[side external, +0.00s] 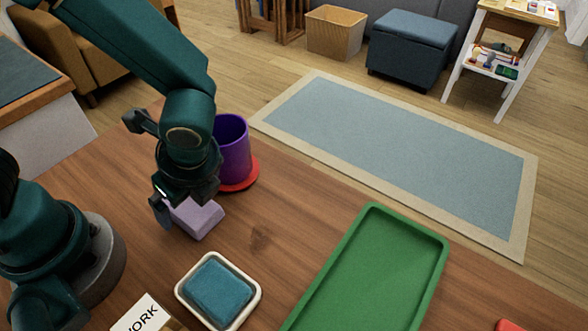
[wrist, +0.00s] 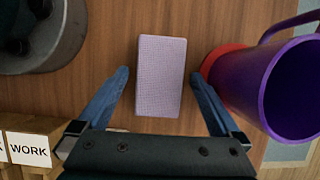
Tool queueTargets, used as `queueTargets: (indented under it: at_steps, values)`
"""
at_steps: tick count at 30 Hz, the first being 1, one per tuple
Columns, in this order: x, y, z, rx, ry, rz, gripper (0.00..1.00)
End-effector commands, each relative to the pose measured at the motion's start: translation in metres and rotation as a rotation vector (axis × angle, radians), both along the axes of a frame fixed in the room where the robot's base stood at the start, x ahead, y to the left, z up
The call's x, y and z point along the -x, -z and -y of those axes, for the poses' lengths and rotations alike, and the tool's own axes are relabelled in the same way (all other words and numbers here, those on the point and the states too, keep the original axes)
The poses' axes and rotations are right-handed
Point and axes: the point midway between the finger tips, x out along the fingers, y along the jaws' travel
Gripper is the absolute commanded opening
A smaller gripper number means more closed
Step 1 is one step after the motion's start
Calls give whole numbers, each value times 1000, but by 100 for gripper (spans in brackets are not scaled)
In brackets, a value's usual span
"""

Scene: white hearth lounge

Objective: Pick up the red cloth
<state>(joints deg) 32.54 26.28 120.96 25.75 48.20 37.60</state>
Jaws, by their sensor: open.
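No plainly recognizable red cloth shows. A small red piece (side external: 508,325) is cut off at the bottom right edge of the side view; I cannot tell what it is. A flat red disc (side external: 247,183) lies under a purple mug (side external: 233,150). It also shows in the wrist view (wrist: 213,67), right of my gripper. My gripper (side external: 186,204) is open and low over the table at a lavender block (side external: 200,220). In the wrist view, the block (wrist: 161,75) appears between the open fingers (wrist: 158,80), with gaps on both sides.
The purple mug (wrist: 290,90) stands close to the right finger. A teal sponge (side external: 217,289) sits in a pale dish (side external: 257,297). A green tray (side external: 443,262) is empty. A WORK sign (side external: 142,316) stands at the front. Bare wood lies between dish and tray.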

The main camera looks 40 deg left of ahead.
Motion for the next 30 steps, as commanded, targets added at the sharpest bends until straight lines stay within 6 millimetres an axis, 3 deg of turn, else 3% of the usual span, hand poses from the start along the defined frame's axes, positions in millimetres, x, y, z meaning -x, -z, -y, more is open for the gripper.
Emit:
queueTargets:
  at_steps: [25,30]
  values:
    - [0,5,0,0,0,-1,100]
    - [0,5,0,0,0,-1,35]
